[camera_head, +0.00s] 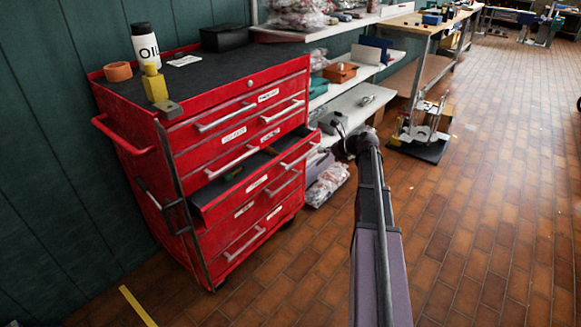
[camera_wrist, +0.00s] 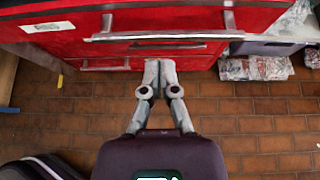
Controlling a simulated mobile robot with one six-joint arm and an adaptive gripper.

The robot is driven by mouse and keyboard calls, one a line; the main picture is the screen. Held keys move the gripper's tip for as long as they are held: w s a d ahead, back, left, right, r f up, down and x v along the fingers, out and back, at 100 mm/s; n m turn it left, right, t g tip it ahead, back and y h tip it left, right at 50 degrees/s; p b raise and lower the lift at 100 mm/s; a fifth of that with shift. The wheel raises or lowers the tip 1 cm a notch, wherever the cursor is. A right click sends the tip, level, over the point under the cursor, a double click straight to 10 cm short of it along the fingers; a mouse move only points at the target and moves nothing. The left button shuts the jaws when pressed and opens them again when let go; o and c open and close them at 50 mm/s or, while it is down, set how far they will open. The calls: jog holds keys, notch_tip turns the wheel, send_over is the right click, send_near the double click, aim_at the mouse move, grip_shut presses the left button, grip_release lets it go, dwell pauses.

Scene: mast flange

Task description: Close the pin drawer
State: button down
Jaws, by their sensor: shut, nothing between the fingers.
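A red tool chest (camera_head: 170,150) with several drawers stands against the left wall. In the head view one middle drawer (camera_head: 247,186) is pulled out part way, its dark inside showing from above; its label is too small to read. The other drawers look shut. My gripper (camera_wrist: 160,64) is shut and empty. In the wrist view its grey fingertips point at the red drawer fronts, close below a silver handle (camera_wrist: 160,36); I cannot tell whether they touch. In the head view my arm's end is right of the chest.
An oil bottle (camera_head: 145,42), a yellow bottle (camera_head: 154,83) and an orange ring (camera_head: 118,72) sit on the chest. Shelves (camera_head: 345,105) and wrapped bags (camera_head: 327,184) stand beyond it.

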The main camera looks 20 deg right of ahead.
aim_at(286, 155)
jog(key=s+a+f+t+y+b, duration=0.2)
jog(key=s+f+t+b, duration=0.3)
jog(key=b, duration=0.7)
jog(key=shift+s+a+y+b, duration=0.2)
jog(key=shift+a+y+b, duration=0.15)
jog(key=shift+a, duration=0.35)
jog(key=shift+r, duration=0.1)
jog(key=x, duration=1.4)
jog(key=shift+d, duration=0.1)
